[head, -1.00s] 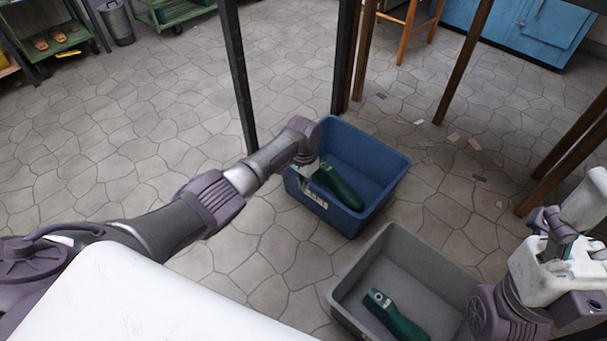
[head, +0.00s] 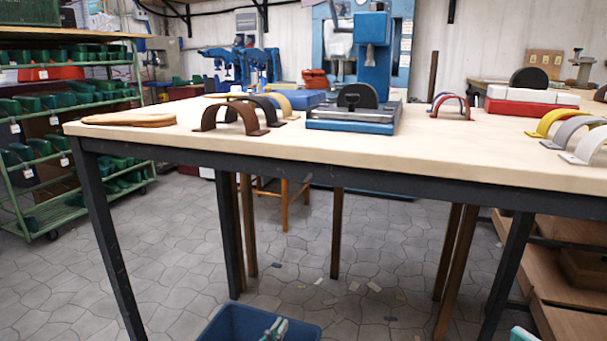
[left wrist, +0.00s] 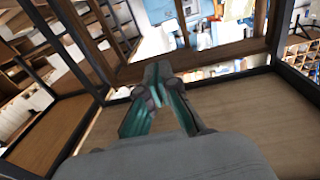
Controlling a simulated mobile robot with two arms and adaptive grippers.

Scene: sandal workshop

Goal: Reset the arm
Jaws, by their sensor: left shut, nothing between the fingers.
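My left gripper (head: 274,328) shows at the bottom edge of the head view, over the blue bin (head: 222,322) in the picture. Only its teal and grey fingertips show there. In the left wrist view the fingers (left wrist: 157,78) meet at their tips with nothing between them. A small teal piece (head: 522,334) at the bottom right edge of the head view looks like a fingertip of my right gripper, but too little shows to tell its state. The insides of the bin are cut off.
A wooden-topped workbench (head: 420,154) with dark legs spans the head view, bearing arched straps, a sole and a blue press fixture. A green rack (head: 84,130) of shoe lasts stands at left, wooden shelves (head: 575,318) at lower right. Floor at left is clear.

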